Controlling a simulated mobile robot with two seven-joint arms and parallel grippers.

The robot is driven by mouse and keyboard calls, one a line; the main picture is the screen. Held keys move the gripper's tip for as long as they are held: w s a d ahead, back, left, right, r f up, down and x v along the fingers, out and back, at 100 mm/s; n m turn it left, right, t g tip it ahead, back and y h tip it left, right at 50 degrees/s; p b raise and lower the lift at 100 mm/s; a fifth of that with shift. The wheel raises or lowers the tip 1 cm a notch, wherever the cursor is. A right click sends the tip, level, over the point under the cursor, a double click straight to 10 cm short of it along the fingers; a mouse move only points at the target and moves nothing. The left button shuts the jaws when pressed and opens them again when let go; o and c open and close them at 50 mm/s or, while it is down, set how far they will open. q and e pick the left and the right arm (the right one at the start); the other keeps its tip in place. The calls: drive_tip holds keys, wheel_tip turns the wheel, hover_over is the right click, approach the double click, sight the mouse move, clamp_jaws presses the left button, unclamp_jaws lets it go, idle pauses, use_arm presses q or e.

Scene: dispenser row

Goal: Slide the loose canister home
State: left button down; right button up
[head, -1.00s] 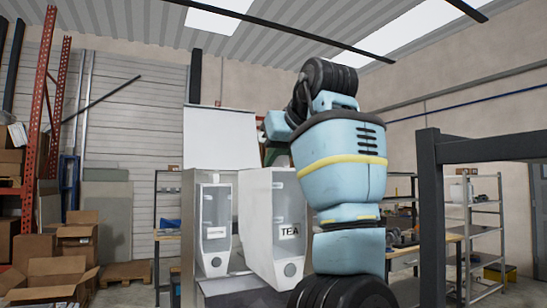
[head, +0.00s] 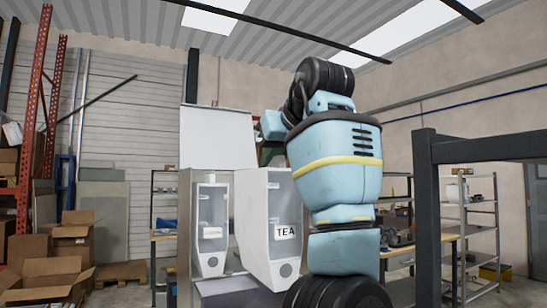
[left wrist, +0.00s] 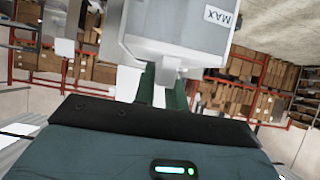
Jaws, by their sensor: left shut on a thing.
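The white TEA canister (head: 253,215) has a clear front window and a TEA label. It stands farther forward than the narrower canister (head: 211,262) to its left, whose label is too blurred to read. My left gripper shows only as a dark green piece (head: 271,153) at the top of the TEA canister, behind my blue arm. The fingertip contact is hidden. My right gripper is not in view.
A pale upright panel (head: 217,138) stands behind the canisters. A dark post and beam frame (head: 427,215) stands close on the right. Cardboard boxes (head: 55,272) lie at the left. A workbench and metal shelving (head: 480,215) stand farther back right.

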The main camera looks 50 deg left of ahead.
use_arm(q)
drive_tip(key=shift+r, duration=0.1)
idle(0.3)
drive_tip(key=shift+w+a, duration=0.35)
drive_tip(key=shift+a, duration=0.75)
drive_tip(key=shift+w+a, duration=0.3)
drive_tip(key=shift+a, duration=0.75)
drive_tip(key=shift+w+a, duration=0.35)
drive_tip(key=shift+a, duration=0.75)
drive_tip(key=w+a, duration=0.2)
drive_tip(key=a, duration=0.5)
drive_tip(key=shift+w+a+f, duration=0.15)
drive_tip(key=shift+a+f, duration=0.15)
drive_tip(key=shift+a, duration=0.05)
drive_tip(key=shift+f, duration=0.1)
drive_tip(key=shift+f+x, duration=0.2)
drive_tip(key=shift+x, duration=0.8)
drive_tip(key=shift+d, duration=0.15)
